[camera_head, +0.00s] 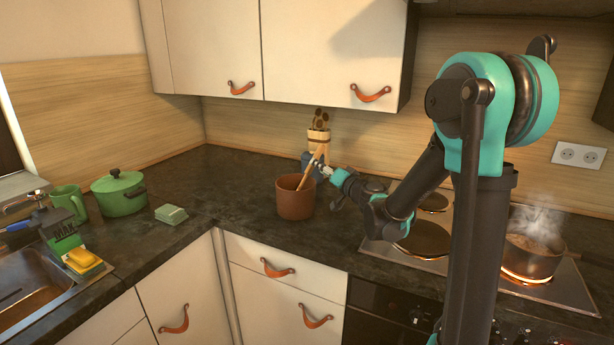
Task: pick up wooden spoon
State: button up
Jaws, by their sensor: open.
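A wooden spoon (304,181) leans up and to the right out of a reddish-brown pot (295,203) on the dark countertop. Its lower end is hidden inside the pot. My gripper (322,168) is open and reaches in from the right, at the upper part of the spoon's handle. The fingers are small here, and I cannot tell whether they touch the handle.
The hob (408,259) is to the right, with a steaming pan (533,256). A green pot (120,194), green mug (69,201) and sink are left. Cabinets (335,50) hang above.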

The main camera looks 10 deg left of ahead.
jog(key=shift+x, duration=2.65)
jog(key=shift+s+a+f, duration=0.1)
jog(key=shift+f, duration=0.1)
jog(key=shift+c, duration=0.3)
grip_shut()
